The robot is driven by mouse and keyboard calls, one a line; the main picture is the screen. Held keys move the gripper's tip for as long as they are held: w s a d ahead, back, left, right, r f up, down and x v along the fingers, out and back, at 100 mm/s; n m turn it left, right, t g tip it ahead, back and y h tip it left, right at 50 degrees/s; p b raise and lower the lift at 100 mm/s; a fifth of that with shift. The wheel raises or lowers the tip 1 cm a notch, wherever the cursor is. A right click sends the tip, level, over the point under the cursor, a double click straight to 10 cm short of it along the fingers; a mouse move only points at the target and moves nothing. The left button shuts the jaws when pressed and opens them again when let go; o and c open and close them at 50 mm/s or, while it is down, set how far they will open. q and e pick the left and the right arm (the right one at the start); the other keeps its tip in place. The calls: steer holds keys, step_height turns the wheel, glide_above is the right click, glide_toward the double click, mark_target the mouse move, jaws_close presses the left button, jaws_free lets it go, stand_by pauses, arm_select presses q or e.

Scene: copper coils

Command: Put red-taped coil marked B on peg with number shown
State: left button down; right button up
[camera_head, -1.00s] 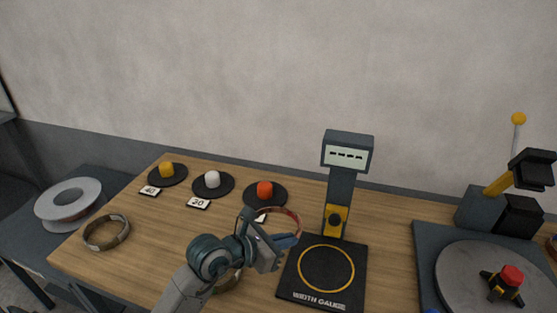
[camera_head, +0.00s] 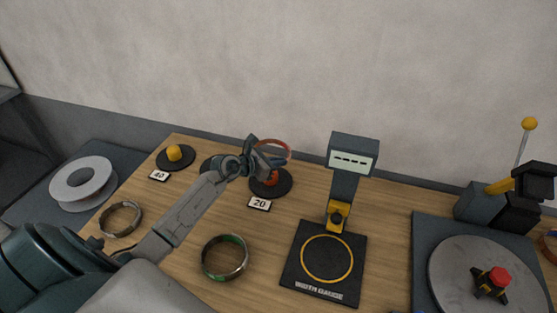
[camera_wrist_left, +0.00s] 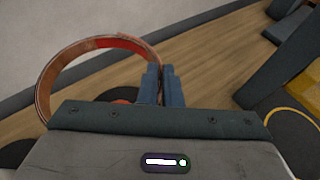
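My left gripper (camera_head: 273,160) is shut on the rim of the red-taped coil (camera_head: 272,142) and holds it raised near the red peg. In the left wrist view the fingers (camera_wrist_left: 160,85) pinch the coil (camera_wrist_left: 88,45) at its right side, and red tape shows along its top. No letter is readable on it. The red peg (camera_head: 271,181) stands on a black disc behind a card reading 20 (camera_head: 259,204). The yellow peg (camera_head: 174,153) has a card reading 40 (camera_head: 159,175). The middle peg and its card are hidden by my arm. My right gripper is out of view.
A green-taped coil (camera_head: 225,257) and a brownish coil (camera_head: 121,218) lie on the table. The width gauge (camera_head: 322,276) is empty, with dashes on its display (camera_head: 351,160). A turntable (camera_head: 455,270) stands right, a pale spool (camera_head: 83,183) far left.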

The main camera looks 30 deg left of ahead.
arm_select(q)
steer(key=shift+f+b, duration=0.6)
steer(key=shift+f, duration=0.3)
step_height(320, 180, down, 7)
steer(key=b, duration=0.6)
steer(key=shift+f, duration=0.2)
steer(key=shift+f+b, duration=0.9)
steer(key=shift+f, duration=0.05)
steer(key=c, duration=1.5)
jaws_free()
steer(key=shift+c, duration=0.2)
steer(key=shift+s, duration=0.1)
